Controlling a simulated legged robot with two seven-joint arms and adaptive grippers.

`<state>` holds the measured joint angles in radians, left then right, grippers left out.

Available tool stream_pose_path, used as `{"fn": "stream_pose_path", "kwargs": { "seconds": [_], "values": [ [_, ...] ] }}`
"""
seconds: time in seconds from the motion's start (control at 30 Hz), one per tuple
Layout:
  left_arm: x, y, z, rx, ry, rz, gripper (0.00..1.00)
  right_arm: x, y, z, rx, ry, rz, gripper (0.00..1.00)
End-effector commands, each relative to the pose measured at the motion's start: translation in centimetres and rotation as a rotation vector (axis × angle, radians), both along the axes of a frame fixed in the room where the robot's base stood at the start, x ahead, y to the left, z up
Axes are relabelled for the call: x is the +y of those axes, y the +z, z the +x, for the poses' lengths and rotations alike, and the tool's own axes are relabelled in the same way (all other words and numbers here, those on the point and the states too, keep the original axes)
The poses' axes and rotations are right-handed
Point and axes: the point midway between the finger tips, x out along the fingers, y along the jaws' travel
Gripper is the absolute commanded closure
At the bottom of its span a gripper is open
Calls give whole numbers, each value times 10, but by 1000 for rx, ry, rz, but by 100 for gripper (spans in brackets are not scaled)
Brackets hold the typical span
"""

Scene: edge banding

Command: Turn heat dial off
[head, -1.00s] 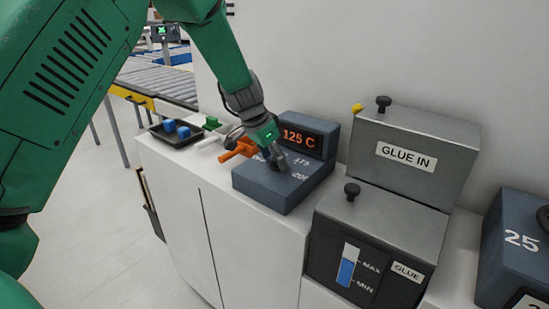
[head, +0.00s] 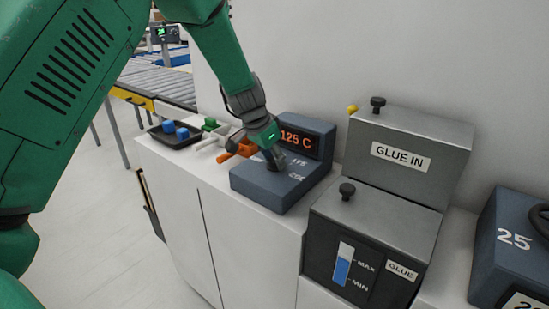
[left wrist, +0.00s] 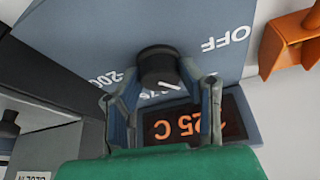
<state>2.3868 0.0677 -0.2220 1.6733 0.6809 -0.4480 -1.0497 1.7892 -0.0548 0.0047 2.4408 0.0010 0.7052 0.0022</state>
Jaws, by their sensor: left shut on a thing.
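The heat dial is a black round knob (left wrist: 158,68) on top of a blue-grey control box (head: 270,193). My left gripper (head: 273,160) reaches down over the box, and in the left wrist view its two fingers (left wrist: 166,88) are shut on the knob from either side. A white mark shows on the knob, but which label it points to is unclear. The "OFF" label (left wrist: 226,38) and the "200" label (left wrist: 105,78) are printed on the box top. An orange display (head: 298,140) reads 125 C. My right gripper is not in view.
A glue box (head: 400,160) marked "GLUE IN" stands right of the control box. A blue-grey block marked 25 (head: 510,240) stands far right.

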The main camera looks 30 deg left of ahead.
Motion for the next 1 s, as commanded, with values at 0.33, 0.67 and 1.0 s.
{"fn": "stream_pose_path", "kwargs": {
  "seconds": [0.33,0.67,1.0],
  "values": [
    [-1,9,4,-12,253,3,96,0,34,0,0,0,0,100],
    [-2,10,5,-14,564,5,96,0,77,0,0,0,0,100],
    [-3,9,6,-20,831,3,96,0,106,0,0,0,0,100]
  ]
}}
